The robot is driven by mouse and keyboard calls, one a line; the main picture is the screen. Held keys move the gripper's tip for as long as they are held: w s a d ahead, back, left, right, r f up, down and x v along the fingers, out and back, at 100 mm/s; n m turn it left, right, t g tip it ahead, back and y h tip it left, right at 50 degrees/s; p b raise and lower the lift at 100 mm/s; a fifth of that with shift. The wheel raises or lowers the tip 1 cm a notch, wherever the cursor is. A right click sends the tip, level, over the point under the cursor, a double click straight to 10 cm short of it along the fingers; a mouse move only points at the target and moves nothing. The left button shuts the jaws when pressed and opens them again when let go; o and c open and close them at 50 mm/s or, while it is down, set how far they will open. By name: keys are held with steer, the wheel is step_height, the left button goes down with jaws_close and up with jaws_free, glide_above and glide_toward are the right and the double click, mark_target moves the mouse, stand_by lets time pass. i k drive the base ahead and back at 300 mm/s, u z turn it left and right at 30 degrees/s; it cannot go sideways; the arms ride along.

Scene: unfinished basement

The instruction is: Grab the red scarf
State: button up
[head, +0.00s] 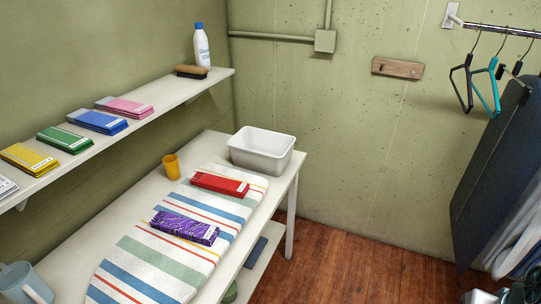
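The red scarf (220,184) looks like a flat, folded red bundle with a pale label band along its front edge. It lies on the far part of the striped ironing board (150,257), in front of the white bin and apart from it. A purple patterned folded bundle (185,227) lies nearer on the same board. No gripper fingers can be made out. Grey and dark parts at the bottom right corner are cut off, and I cannot tell what they are.
A yellow cup (171,166) and white bin (262,150) stand beside the board on the table. A grey-blue jug (25,284) stands at the near left. The wall shelf (150,122) holds several folded bundles, a brush (191,71) and a bottle (202,46). Hangers and dark cloth hang at right.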

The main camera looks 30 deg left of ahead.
mark_target(229, 187)
steer(key=u, duration=0.3)
steer(key=i, duration=1.45)
steer(key=u, duration=1.7)
steer(key=i, duration=0.9)
steer(key=u, duration=0.75)
